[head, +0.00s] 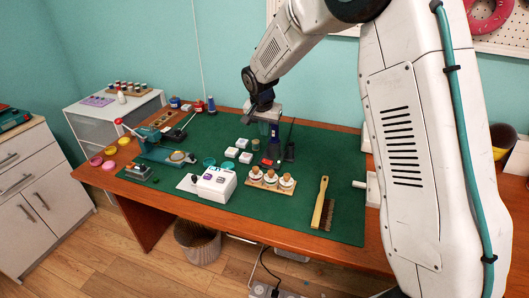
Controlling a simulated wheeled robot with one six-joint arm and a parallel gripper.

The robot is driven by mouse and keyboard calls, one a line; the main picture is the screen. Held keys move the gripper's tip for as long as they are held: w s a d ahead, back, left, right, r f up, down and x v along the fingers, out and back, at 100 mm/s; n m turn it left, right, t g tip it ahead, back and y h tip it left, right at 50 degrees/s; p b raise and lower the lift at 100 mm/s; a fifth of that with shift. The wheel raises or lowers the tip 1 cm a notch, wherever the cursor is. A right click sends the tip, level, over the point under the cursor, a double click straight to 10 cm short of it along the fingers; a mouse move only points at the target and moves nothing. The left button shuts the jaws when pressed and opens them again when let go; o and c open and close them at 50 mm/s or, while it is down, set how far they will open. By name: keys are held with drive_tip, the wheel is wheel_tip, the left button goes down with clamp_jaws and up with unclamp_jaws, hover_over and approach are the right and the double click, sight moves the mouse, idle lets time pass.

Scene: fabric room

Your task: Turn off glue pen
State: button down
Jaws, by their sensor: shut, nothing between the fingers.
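I cannot tell for sure which thing is the glue pen. A slim upright dark device (290,150) stands on the green mat (225,140) near the back of the table, and it may be the pen in its stand. A dark blue upright item (275,131) and a small red item (267,162) are just left of it. My gripper (262,115) is over the back of the table, just above and left of these items. It is shut and looks empty. It is small in the picture and partly hides what is behind it.
A white box device (213,185) and a wooden rack with several white-capped jars (271,181) stand in front. A brush (322,207) lies at the right. A green press (160,150) stands at the left.

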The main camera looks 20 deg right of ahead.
approach(265, 160)
drive_tip(key=x, duration=0.5)
drive_tip(key=shift+w+d+f, duration=0.15)
drive_tip(key=shift+f, duration=0.6)
